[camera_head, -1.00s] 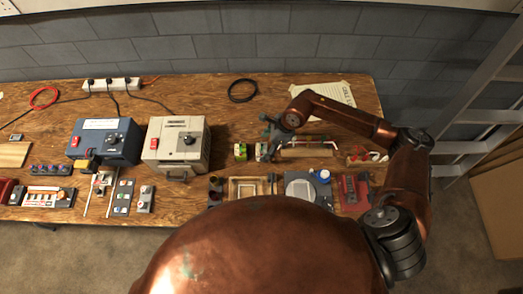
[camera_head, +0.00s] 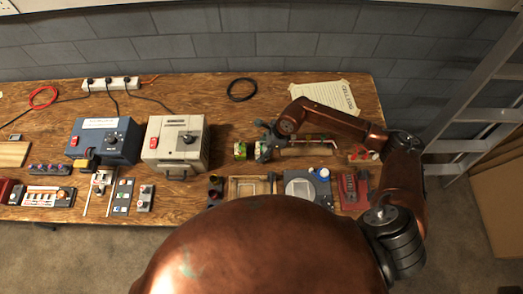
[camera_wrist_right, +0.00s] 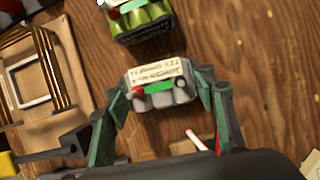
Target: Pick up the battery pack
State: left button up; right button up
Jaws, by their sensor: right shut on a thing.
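A grey battery pack with a white lettered label, a green strip and a red terminal (camera_wrist_right: 160,86) is between the fingers of my right gripper (camera_wrist_right: 158,92) in the right wrist view. The gripper is shut on its sides. In the head view my right gripper (camera_head: 264,146) is low over the bench, and it and the arm hide most of this pack. A second pack with yellow-green cells (camera_wrist_right: 140,20) lies just beyond; it shows in the head view (camera_head: 240,150) left of the gripper. I cannot tell whether the held pack touches the bench. My left gripper is not in view.
A grey charger box (camera_head: 174,145) and a blue one (camera_head: 103,141) stand to the left. A wooden frame (camera_wrist_right: 37,75) lies close to the gripper's left in the wrist view. A black cable coil (camera_head: 242,90) and paper sheet (camera_head: 325,95) lie behind.

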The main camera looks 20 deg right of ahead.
jog(key=c, duration=0.6)
jog(key=shift+c, duration=0.3)
jog(key=shift+r, duration=0.2)
